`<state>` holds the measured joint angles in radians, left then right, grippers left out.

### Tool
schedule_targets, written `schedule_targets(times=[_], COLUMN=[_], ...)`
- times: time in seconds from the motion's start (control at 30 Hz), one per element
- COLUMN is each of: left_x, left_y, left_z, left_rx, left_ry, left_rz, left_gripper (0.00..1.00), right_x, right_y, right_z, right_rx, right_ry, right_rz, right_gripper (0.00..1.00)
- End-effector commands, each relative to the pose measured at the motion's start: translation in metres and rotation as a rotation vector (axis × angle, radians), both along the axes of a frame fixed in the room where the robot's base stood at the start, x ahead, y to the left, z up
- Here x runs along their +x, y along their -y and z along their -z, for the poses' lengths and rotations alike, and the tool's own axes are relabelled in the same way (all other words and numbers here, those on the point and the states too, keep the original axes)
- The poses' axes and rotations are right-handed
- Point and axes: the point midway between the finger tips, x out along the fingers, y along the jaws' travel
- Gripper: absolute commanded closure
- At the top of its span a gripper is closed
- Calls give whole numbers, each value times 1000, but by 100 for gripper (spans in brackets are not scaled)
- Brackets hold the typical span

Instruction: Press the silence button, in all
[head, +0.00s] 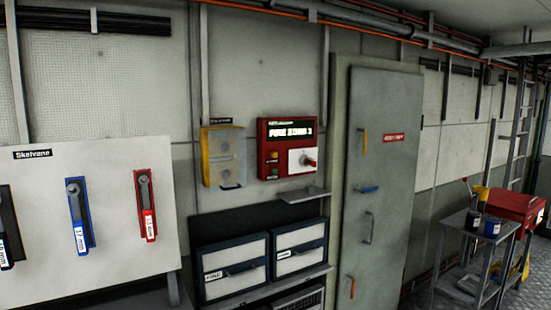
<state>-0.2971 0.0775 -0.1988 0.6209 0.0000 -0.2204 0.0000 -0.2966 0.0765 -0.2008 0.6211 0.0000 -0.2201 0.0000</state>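A red fire alarm panel (264,140) hangs on the wall near the middle of the head view. Its dark display (291,131) reads "FIRE ZONE 3" in lit letters, with a smaller green line above. Neither of my grippers is in view.
A yellow-edged box (208,160) with a clear-looking cover hangs left of the panel. A small shelf (302,196) juts out below it, above two drawer-like boxes (233,268). A grey door (378,180) stands right. Wrenches hang on a white board (110,220); a cart (455,222) stands far right.

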Motion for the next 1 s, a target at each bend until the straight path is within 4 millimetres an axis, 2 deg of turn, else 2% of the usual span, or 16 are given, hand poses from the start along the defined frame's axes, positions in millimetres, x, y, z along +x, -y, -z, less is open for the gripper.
schedule_targets(times=[0.13,0.17,0.4,0.67,1.0], left_x=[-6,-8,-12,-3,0], left_y=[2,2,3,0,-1], left_z=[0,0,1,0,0], left_rx=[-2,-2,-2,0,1], left_ry=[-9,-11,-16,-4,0], left_rz=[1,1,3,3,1], left_gripper=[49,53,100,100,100], right_x=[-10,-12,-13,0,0], right_y=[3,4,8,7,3], right_z=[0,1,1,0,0], right_rx=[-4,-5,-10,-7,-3], right_ry=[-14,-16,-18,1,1], right_rz=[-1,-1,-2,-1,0], right_gripper=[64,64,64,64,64])
